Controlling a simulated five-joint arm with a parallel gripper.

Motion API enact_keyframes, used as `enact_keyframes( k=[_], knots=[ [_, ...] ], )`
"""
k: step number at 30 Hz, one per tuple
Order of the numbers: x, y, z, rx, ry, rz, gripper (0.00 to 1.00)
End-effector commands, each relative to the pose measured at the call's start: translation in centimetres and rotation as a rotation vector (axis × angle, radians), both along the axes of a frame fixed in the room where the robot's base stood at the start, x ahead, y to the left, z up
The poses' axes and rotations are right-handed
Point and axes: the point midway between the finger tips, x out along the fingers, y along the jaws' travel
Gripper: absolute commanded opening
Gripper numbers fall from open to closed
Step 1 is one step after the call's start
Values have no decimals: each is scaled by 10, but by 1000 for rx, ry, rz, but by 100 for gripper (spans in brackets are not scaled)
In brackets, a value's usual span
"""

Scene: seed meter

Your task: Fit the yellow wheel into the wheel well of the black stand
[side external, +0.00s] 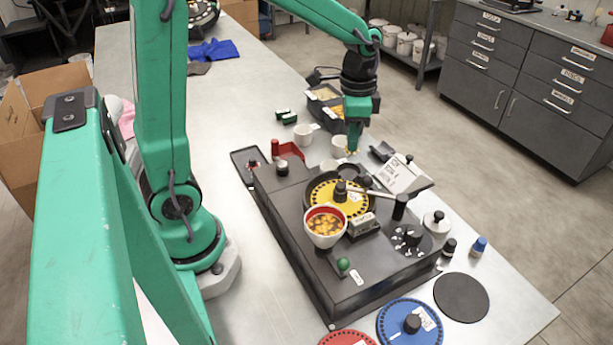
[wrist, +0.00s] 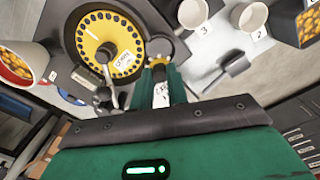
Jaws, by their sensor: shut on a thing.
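The yellow wheel (side external: 350,209), ringed with dark holes, lies in the round well of the black stand (side external: 290,240) and looks flat there. In the wrist view the yellow wheel (wrist: 122,62) shows its dark knob and a label. A metal lever (side external: 375,193) with a black knob reaches over it. My gripper (side external: 354,150) is beyond the wheel, above the stand's far side. In the wrist view my gripper (wrist: 158,66) is beside the wheel, not around it.
A cup of seeds (side external: 324,227) sits near the wheel. White cups (side external: 303,134) and a black scoop (wrist: 230,68) are close to my gripper. A blue wheel (side external: 400,335), a red wheel (side external: 347,339) and a black disc (side external: 462,297) lie in front.

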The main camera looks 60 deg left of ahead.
Motion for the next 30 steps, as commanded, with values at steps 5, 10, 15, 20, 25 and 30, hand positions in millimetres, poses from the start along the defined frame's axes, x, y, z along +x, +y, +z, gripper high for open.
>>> enact_keyframes(
  k=[5,10,15,20,25,30],
  knots=[
    [0,0,-13,0,2,0,0],
    [0,0,-25,0,1,0,0],
    [0,0,-35,0,1,0,0],
    [0,0,-41,0,1,0,0],
    [0,0,-43,0,0,0,0],
    [0,0,-43,0,0,0,0]
  ],
)
